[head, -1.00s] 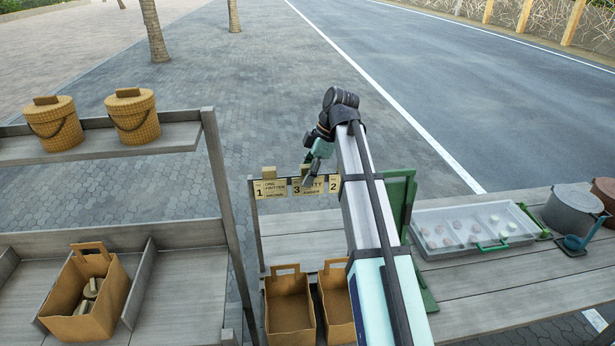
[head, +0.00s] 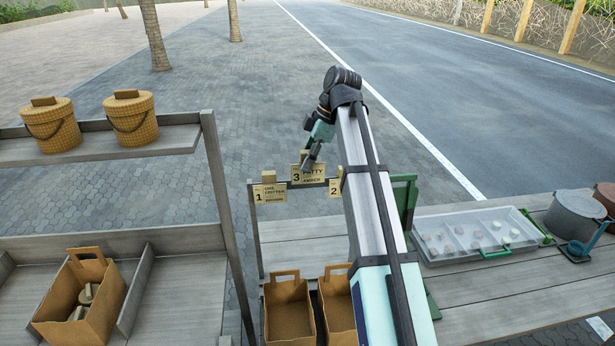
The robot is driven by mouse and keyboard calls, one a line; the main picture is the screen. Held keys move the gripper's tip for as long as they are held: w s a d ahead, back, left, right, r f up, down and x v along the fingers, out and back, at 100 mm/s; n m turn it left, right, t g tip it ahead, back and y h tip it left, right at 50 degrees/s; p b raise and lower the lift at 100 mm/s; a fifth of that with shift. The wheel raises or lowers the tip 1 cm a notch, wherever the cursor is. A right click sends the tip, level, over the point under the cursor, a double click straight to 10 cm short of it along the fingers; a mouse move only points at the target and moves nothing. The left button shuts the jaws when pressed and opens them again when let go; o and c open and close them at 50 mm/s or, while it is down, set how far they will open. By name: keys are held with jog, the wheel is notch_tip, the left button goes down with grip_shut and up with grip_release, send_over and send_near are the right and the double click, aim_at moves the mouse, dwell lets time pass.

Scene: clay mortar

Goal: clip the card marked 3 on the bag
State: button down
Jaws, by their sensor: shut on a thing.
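The card marked 3 (head: 298,177), a tan card with dark print, is in my gripper (head: 308,165) at the middle of the head view. It is raised above the rail (head: 290,187), and my gripper is shut on its upper part. Card 1 (head: 270,193) hangs on the rail to its left and card 2 (head: 335,188) to its right. A brown paper bag (head: 67,320) with a handle stands at lower left and holds some grey-tan items. Two more open paper bags (head: 288,312) (head: 336,306) stand below the rail and look empty.
Two lidded woven baskets (head: 50,127) (head: 131,119) stand on the upper left shelf (head: 170,140). A post (head: 222,200) rises between that shelf and the cards.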

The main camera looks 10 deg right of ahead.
aim_at(306, 151)
notch_tip(306, 151, up, 3)
jog(key=shift+r+p, duration=0.2)
jog(key=shift+p, duration=0.6)
jog(key=shift+r+p, duration=2.7)
jog(key=shift+p, duration=0.05)
